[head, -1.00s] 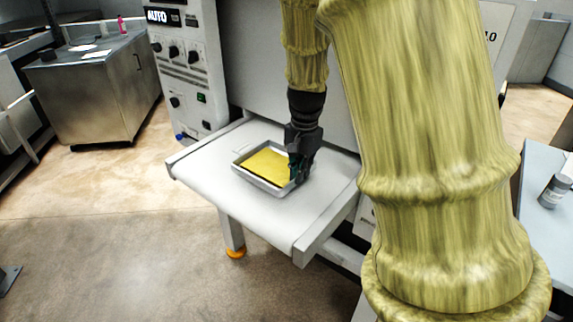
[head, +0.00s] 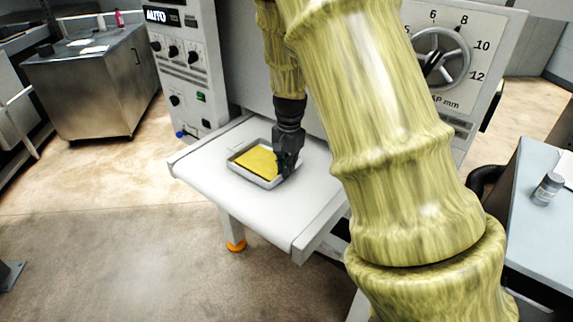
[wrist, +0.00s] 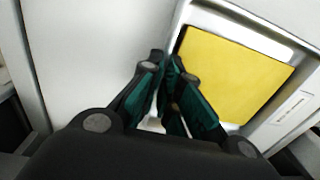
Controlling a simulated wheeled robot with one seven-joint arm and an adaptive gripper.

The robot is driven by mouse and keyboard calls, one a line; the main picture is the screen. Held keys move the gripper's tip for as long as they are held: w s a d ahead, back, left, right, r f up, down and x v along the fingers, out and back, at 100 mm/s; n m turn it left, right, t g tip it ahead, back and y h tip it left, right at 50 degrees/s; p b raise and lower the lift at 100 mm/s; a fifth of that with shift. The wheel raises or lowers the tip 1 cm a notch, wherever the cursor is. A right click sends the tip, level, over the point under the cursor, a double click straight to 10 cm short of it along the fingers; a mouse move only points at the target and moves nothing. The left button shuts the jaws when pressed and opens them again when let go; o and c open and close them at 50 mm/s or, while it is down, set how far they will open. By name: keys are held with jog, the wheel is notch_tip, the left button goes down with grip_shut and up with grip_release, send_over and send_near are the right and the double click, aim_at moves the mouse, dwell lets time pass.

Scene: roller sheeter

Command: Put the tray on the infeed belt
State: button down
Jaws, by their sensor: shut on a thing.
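The tray (head: 236,171) is a shallow grey metal tray with a flat yellow sheet (head: 258,161) in it. It is over the white infeed belt (head: 262,206) of the machine, level, and looks to rest on it or just above it. My gripper (head: 284,170) is shut on the tray's right wall. In the wrist view the fingers of my gripper (wrist: 172,92) pinch the tray's near rim, beside the yellow sheet (wrist: 237,75). The fingers hide part of that rim.
The machine's control panel (head: 185,65) stands behind the belt at left, and a gap dial (head: 440,56) is at right. A side table (head: 537,225) with a small grey jar (head: 548,188) is at far right. A steel cabinet (head: 95,85) stands at back left. The belt's front part is clear.

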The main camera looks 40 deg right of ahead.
jog(key=shift+a, duration=0.1)
jog(key=shift+f, duration=0.15)
jog(key=c, duration=1.6)
grip_release()
jog(key=shift+c, duration=0.2)
notch_tip(320, 180, up, 12)
jog(key=b, duration=0.2)
jog(key=shift+s, duration=0.35)
